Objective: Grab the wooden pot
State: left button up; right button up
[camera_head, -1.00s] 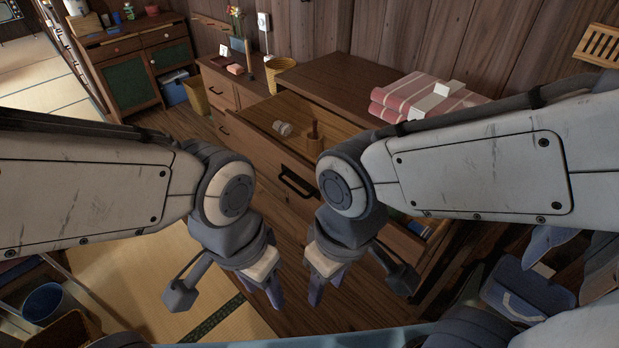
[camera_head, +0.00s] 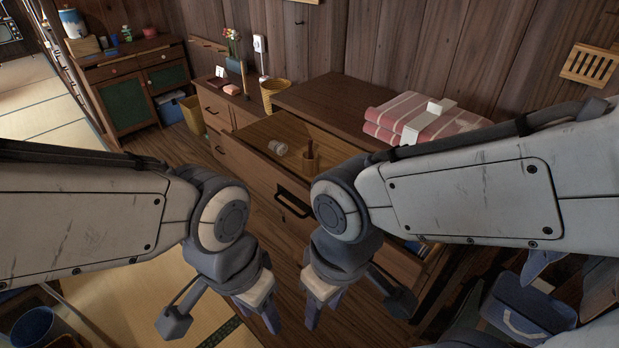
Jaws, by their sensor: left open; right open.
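A small brown wooden pot (camera_head: 310,163), with a thin stick-like part standing up from it, sits in the open top drawer (camera_head: 262,131) of the wooden chest. A small pale glass-like item (camera_head: 278,148) lies to its left in the same drawer. My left gripper (camera_head: 271,317) points down in front of the chest, open and empty. My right gripper (camera_head: 318,308) hangs just to its right, also open and empty. Both are nearer to me than the pot and apart from it. My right arm hides part of the chest front.
Folded pink striped towels (camera_head: 425,122) lie on the chest top. A woven basket (camera_head: 274,95) and a flower vase (camera_head: 232,45) stand on the lower cabinet to the left. A blue bag (camera_head: 528,308) is at the lower right. Tatami floor (camera_head: 170,300) shows at the lower left.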

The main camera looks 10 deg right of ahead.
aim_at(310, 168)
jog(key=z, duration=0.1)
jog(key=k, duration=0.4)
jog(key=u, duration=0.7)
jog(key=i, duration=1.25)
